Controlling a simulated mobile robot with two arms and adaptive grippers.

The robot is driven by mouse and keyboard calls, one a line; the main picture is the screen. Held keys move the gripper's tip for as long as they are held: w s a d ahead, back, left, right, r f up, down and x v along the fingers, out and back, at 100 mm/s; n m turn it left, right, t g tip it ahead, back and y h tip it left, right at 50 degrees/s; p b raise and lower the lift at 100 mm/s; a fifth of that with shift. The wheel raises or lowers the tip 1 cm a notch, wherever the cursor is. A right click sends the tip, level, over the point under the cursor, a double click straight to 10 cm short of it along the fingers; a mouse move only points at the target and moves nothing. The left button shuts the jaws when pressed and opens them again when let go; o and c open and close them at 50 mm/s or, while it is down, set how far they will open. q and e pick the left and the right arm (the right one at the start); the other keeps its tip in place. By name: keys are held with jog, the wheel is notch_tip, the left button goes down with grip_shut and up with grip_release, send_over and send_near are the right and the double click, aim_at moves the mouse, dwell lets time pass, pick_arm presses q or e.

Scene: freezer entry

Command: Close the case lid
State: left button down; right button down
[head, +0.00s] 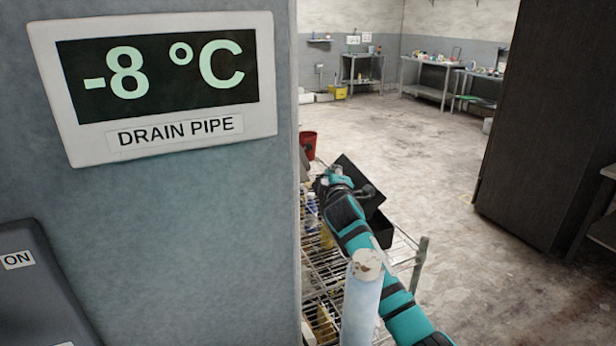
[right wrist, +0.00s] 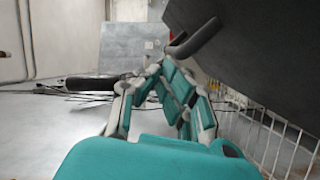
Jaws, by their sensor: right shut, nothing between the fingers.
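The black case (head: 382,228) sits on a wire rack, partly hidden behind my right arm. Its lid (head: 357,180) is open, standing up at a tilt. My right gripper (head: 337,180) is at the lid's left side in the head view; I cannot tell whether it touches. In the right wrist view the teal fingers (right wrist: 155,68) come together, shut and empty. A large dark panel, seemingly the lid (right wrist: 255,55), fills the upper right there, close to the fingers. My left gripper is not in view.
The wire rack (head: 405,250) holds bottles and other items on its shelves. A grey wall with a temperature display (head: 160,85) stands close on the left. A red bucket (head: 308,145) is behind the rack. Open floor (head: 420,160) lies to the right, before a dark cabinet (head: 550,120).

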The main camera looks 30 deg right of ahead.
aim_at(363, 179)
jog(key=d+m+p, duration=0.1)
jog(key=d+m, duration=0.1)
jog(key=s+d+f+m+y+p, duration=0.1)
jog(key=d+m, duration=0.1)
jog(key=d, duration=0.1)
jog(key=d+f+m+g+p, duration=0.1)
jog(key=d, duration=0.2)
jog(key=shift+s+m+y+p, duration=0.3)
jog(key=shift+s+m+y, duration=0.05)
jog(key=shift+m+y, duration=0.05)
jog(key=shift+d+f, duration=0.2)
jog(key=shift+d, duration=0.1)
jog(key=shift+s+d+f, duration=0.15)
jog(key=shift+d+f, duration=0.4)
